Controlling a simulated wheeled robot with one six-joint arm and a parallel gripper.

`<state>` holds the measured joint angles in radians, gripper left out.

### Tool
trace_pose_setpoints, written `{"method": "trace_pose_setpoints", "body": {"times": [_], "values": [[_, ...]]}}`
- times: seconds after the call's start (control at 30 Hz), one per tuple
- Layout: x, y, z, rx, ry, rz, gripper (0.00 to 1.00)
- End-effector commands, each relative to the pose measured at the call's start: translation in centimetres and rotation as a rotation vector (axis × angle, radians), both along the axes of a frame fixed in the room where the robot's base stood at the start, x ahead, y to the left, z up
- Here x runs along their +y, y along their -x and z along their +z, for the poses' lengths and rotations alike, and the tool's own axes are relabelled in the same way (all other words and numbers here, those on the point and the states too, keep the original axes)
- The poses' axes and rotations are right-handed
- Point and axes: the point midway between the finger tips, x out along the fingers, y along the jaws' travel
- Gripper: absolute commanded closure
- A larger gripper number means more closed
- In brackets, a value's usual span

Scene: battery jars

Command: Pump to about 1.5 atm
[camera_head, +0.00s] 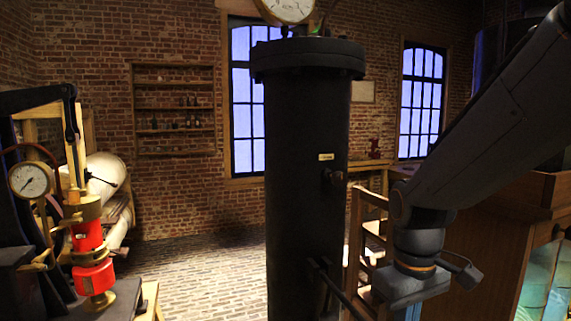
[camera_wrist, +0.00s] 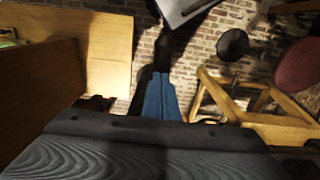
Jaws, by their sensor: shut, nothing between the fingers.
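A tall black cylinder (camera_head: 308,170) with a flanged top stands in the middle of the head view. A round white-faced gauge (camera_head: 290,8) sits on its top, cut off by the frame edge and too small to read. A dark bar (camera_head: 330,285) slants down right from the cylinder's lower side; I cannot tell if it is a pump lever. My gripper points down right of the cylinder, mostly below the head view. In the wrist view my gripper (camera_wrist: 160,78) shows blue fingers shut together and empty, over the brick floor, with a dark shape just beyond the tips.
A brass-and-red device (camera_head: 92,255) with a second gauge (camera_head: 31,180) stands at left. A wooden frame (camera_head: 358,235) is behind my arm, and a wooden cabinet with glass panes (camera_head: 490,240) is at right. Brick floor (camera_head: 205,265) is clear between the left device and the cylinder.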

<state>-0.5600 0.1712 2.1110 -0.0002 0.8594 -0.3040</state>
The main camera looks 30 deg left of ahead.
Motion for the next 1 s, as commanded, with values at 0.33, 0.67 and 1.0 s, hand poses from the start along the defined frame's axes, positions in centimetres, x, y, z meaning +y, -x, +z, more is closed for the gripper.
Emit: {"method": "trace_pose_setpoints", "body": {"times": [0.33, 0.67, 1.0], "values": [[0.0, 0.0, -5.4, 0.003, 0.002, 0.001, 1.00], [0.0, 0.1, -2.6, 0.000, 0.000, -0.001, 1.00], [0.0, 0.1, 3.2, -0.001, -0.002, 0.000, 1.00]]}}
